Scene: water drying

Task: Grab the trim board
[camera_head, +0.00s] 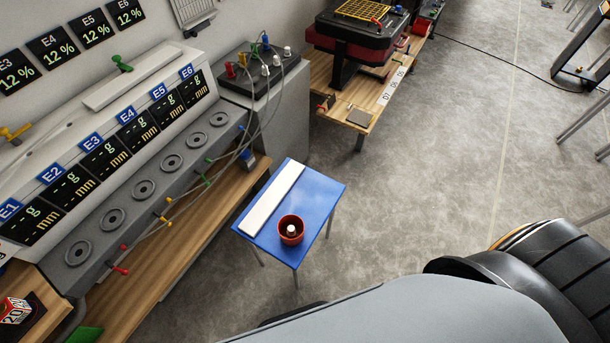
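A long white board, which looks like the trim board (273,198), lies flat along the left side of a small blue table (318,190). A red-brown pot (291,238) with a white knob-like piece in it stands on the same table, just right of the board's near end. The board and the pot look slightly apart. Neither of my grippers shows in the head view. Nothing is holding the board.
A wooden bench (180,235) with a grey panel of round sockets (172,163) and hanging cables stands close left of the blue table. Another wooden bench (345,95) with black and red equipment is at the back. The grey floor (440,170) to the right is open.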

